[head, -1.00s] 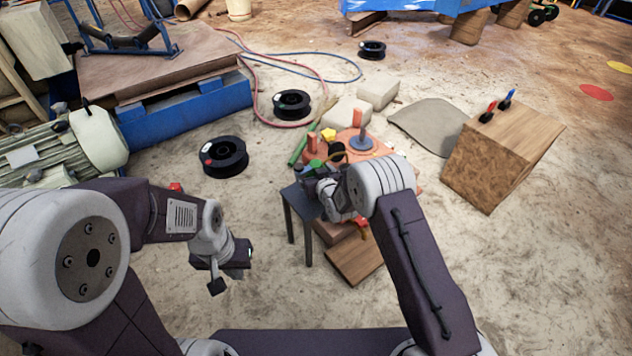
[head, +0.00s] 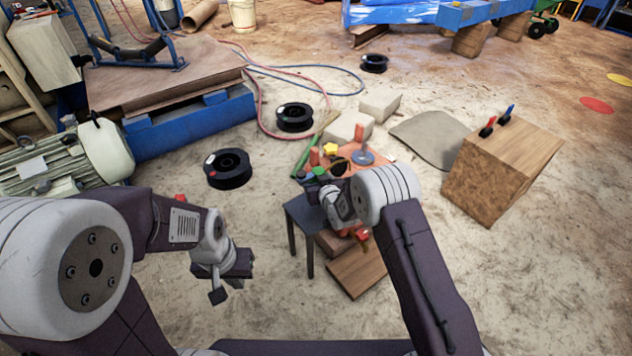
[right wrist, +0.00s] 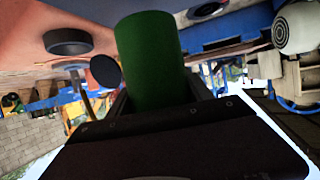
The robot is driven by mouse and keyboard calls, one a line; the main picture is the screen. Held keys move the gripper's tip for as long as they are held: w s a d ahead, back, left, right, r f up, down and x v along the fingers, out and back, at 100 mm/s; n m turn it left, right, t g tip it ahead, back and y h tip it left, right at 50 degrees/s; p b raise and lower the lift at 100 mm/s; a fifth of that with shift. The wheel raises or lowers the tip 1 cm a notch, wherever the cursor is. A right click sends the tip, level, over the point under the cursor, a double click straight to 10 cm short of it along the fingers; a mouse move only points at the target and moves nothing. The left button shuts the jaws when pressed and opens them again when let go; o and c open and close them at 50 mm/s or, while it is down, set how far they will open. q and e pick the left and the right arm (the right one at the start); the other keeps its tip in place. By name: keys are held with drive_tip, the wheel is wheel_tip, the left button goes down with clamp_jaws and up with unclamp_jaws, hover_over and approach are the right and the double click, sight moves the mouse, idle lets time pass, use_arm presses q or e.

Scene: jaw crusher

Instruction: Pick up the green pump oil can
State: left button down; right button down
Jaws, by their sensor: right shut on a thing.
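The green pump oil can (right wrist: 150,60) fills the upper middle of the right wrist view as a dark green cylinder between my right gripper's fingers (right wrist: 160,95). In the head view only a small green part (head: 320,171) shows beside my right gripper (head: 314,182), above the small dark stool and the orange-topped stand. My right gripper is shut on the can. The can's base is hidden in the head view, so I cannot tell whether it touches anything. My left gripper (head: 238,268) hangs over bare floor at the left; its finger opening is unclear.
The dark stool (head: 301,212) stands just below my right gripper. The orange stand top (head: 372,155) holds a yellow knob (head: 331,149) and orange posts. A wooden box (head: 505,165) stands right, black reels (head: 228,168) lie left.

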drive_tip(key=d+r+p, duration=0.2)
drive_tip(key=d+r, duration=0.1)
drive_tip(key=d, duration=0.3)
drive_tip(key=w+d+r+p, duration=0.1)
drive_tip(key=d+r+p, duration=0.2)
drive_tip(key=d+r, duration=0.1)
drive_tip(key=shift+d+r, duration=0.25)
drive_tip(key=shift+d, duration=0.6)
